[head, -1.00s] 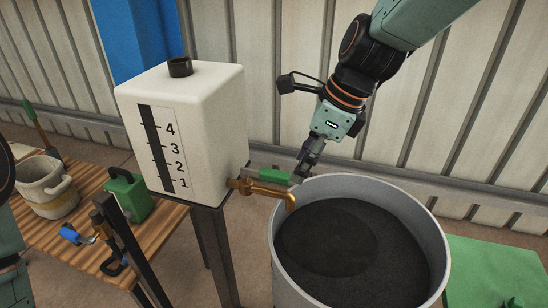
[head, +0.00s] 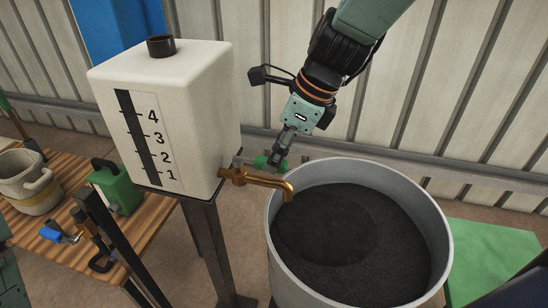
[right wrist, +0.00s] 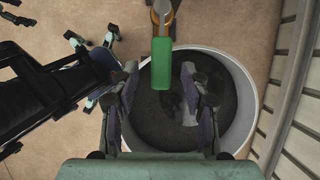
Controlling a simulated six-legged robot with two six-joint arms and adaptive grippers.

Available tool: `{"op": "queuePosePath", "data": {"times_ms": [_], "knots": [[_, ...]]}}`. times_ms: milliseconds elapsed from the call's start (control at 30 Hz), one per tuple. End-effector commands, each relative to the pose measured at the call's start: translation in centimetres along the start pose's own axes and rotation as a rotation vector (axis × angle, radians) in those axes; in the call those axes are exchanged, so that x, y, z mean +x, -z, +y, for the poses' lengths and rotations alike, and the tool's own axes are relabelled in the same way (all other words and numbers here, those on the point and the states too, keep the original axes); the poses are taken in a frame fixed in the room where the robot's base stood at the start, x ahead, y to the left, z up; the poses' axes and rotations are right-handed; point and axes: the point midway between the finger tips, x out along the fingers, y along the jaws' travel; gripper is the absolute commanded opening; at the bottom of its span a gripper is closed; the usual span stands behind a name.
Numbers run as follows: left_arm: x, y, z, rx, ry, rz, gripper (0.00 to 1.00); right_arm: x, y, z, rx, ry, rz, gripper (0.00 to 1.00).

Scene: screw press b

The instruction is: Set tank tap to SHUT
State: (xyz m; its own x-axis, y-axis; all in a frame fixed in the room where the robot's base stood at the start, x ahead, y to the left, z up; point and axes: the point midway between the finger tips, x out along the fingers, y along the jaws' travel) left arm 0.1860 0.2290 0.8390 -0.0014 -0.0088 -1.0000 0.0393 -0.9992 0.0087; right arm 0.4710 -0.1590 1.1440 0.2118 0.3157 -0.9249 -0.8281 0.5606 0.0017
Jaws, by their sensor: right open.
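The white tank (head: 165,120) with a numbered scale stands on a dark stand. Its brass tap (head: 258,180) points right, with its spout end over the rim of a grey drum. The tap's green handle (head: 262,162) shows short behind the spout, partly hidden by my right gripper (head: 277,157). In the right wrist view, the green handle (right wrist: 161,62) reaches from the brass part (right wrist: 161,14) into the gap between my open right gripper's fingers (right wrist: 160,74). There is room on both sides of it. No SHUT mark is readable. My left gripper is out of view.
The grey drum (head: 441,237) with dark contents stands right of the tank, close under the tap. A wooden table (head: 47,240) at left holds a pot (head: 30,185) and a green can (head: 116,188). A ribbed wall (head: 440,100) stands behind. A green mat (head: 490,255) lies at right.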

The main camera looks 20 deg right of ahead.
Motion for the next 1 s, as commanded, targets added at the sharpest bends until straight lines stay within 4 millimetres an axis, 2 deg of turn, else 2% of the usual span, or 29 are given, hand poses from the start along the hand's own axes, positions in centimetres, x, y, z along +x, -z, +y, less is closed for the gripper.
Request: {"op": "queuePosePath", "data": {"times_ms": [133, 467, 1000], "knots": [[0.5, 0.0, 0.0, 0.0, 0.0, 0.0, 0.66, 1.5, -0.1, -0.1, -0.001, 0.001, 0.001, 0.46], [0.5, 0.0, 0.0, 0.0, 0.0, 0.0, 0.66, 1.8, -0.3, -0.4, -0.001, 0.002, -0.001, 0.46], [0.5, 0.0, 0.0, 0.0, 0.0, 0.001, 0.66, 1.8, -0.2, -0.4, -0.001, 0.001, 0.0, 0.01]]}}
